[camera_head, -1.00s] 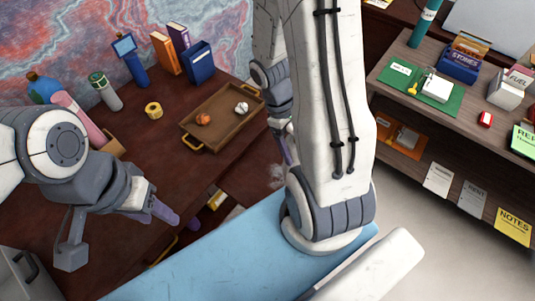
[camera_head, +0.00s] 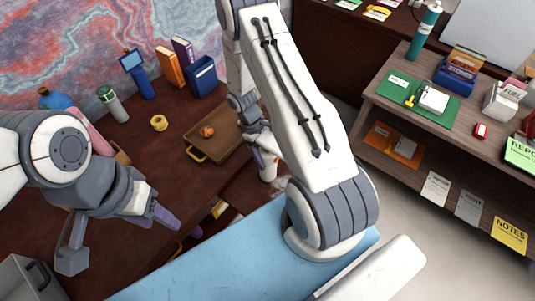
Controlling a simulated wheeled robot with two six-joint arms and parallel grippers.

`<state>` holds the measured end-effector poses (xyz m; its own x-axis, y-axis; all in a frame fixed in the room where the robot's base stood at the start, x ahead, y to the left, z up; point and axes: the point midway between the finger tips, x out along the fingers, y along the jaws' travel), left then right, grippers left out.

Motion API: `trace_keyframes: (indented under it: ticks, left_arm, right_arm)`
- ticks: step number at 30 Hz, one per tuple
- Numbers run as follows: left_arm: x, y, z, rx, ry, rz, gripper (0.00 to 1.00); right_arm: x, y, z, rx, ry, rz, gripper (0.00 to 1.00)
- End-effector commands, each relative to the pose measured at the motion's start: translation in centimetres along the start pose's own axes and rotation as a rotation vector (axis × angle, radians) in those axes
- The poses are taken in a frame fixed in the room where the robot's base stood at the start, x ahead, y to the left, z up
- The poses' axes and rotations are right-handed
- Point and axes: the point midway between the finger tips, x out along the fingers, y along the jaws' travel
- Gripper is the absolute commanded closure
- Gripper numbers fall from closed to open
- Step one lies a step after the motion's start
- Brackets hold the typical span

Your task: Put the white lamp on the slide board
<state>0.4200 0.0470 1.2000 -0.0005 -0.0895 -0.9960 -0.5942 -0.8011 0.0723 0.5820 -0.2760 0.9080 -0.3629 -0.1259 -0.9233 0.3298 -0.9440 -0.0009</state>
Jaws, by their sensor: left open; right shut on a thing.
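My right gripper (camera_head: 262,157) is largely hidden behind my own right arm near the middle. It is shut on a white rounded thing (camera_head: 268,169), only partly visible, beside the desk's front right; it may be the white lamp, but I cannot tell surely. My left gripper (camera_head: 160,212) is open and empty over the front of the dark red desk. A green board (camera_head: 440,113) lies on the right shelf with a white block and a small yellow thing on it. I cannot tell whether it is the slide board.
A brown tray (camera_head: 196,157) with an orange ball (camera_head: 207,132) is on the desk (camera_head: 120,250). A tape roll (camera_head: 159,123), a grey bottle (camera_head: 113,104) and a blue bin (camera_head: 202,77) stand around it.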

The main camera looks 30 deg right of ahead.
Motion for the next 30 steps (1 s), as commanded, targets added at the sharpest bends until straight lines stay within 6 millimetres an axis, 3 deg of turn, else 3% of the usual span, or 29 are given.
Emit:
trace_keyframes:
  ticks: [14, 15, 17, 25, 30]
  left_arm:
    - [0.0, 0.0, 0.0, 0.0, 0.0, 0.0, 0.5]
    - [0.0, 0.0, 0.0, 0.0, 0.0, 0.0, 0.5]
    - [-0.1, 0.0, 0.0, 0.0, 0.0, 0.0, 0.5]
    - [-0.3, 0.0, 0.0, 0.0, 0.0, 0.0, 0.5]
    - [0.4, 0.0, 0.0, 0.0, 0.0, 0.0, 0.5]
  right_arm:
    - [1.1, 0.1, -0.4, 0.002, 0.001, 0.0, 1.0]
    - [1.2, 0.1, -0.5, 0.002, 0.001, 0.0, 0.2]
    - [1.1, 0.1, -0.4, 0.002, 0.001, 0.0, 0.0]
    - [0.8, 0.1, -0.3, 0.002, 0.001, 0.0, 0.0]
    - [-0.7, 0.1, -0.5, 0.002, 0.006, 0.004, 0.0]
